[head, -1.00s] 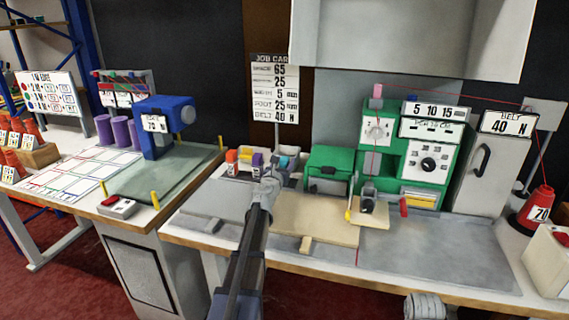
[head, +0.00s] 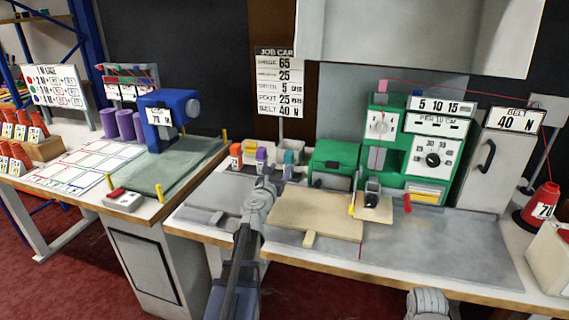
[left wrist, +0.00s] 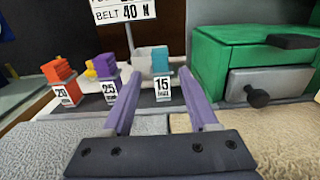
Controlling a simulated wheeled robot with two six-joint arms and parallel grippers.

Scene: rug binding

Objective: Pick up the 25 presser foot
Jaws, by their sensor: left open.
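The 25 presser foot is a purple block (left wrist: 106,66) in its holder behind a "25" label, left of centre in the left wrist view. It also shows small in the head view (head: 261,155). An orange foot (left wrist: 58,72) labelled 20 stands to its left and a teal foot (left wrist: 160,62) labelled 15 to its right. My left gripper (left wrist: 158,76) is open and empty, its fingers pointing toward the holders, with the 15 label between them. The purple foot is just left of the left finger. In the head view the left gripper (head: 264,184) is in front of the holders.
A green drawer box (left wrist: 255,65) stands right of the holders. A beige board (head: 315,212) and the green machine (head: 425,160) are farther right. A job card (head: 279,80) stands behind the holders. The grey mat (head: 440,250) at front right is mostly clear.

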